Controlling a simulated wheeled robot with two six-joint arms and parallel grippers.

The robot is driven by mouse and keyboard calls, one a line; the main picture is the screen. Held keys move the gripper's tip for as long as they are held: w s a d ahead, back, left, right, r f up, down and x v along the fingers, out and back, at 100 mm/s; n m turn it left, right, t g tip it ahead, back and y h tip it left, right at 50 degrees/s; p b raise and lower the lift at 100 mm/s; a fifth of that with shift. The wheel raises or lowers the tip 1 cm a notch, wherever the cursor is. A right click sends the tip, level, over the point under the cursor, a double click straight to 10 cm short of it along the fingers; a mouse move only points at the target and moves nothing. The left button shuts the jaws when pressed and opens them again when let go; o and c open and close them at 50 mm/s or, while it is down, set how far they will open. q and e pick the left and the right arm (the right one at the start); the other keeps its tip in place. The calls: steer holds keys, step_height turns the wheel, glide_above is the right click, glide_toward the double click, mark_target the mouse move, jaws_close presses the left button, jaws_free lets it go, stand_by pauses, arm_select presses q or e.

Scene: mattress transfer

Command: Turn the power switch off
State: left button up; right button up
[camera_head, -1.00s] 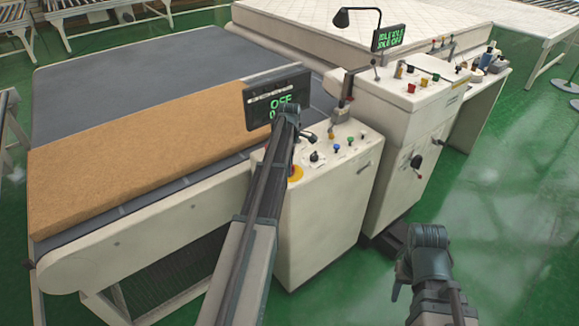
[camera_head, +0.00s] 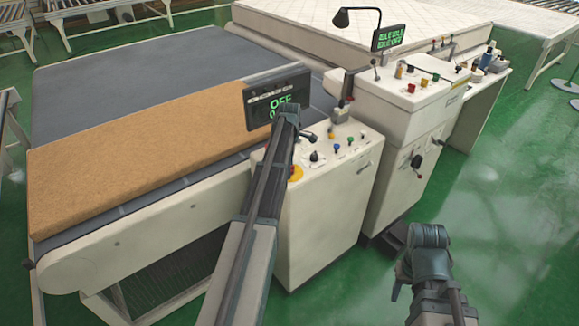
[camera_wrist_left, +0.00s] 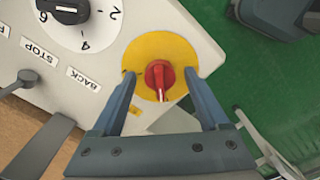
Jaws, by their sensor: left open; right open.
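The power switch is a red knob (camera_wrist_left: 159,80) on a round yellow plate (camera_wrist_left: 150,56) on the control box. In the left wrist view, its white-tipped handle points down the picture. My left gripper (camera_wrist_left: 160,76) is open, with one finger on each side of the knob; I cannot tell whether they touch it. In the head view, my left forearm partly covers the yellow plate (camera_head: 296,173). My right gripper (camera_head: 398,286) is low at the right, off the machine, partly hidden by its own wrist.
A display (camera_head: 278,97) reading OFF stands above the control box (camera_head: 325,210). A black numbered dial (camera_wrist_left: 64,8) and STOP and BACK labels are near the knob. A brown mattress (camera_head: 140,150) lies on the conveyor (camera_head: 130,80).

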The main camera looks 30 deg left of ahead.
arm_select(q)
steer(key=shift+r, duration=0.1)
step_height(320, 180, up, 14)
steer(key=p, duration=1.3)
steer(key=shift+f+p, duration=0.2)
steer(key=shift+p, duration=0.15)
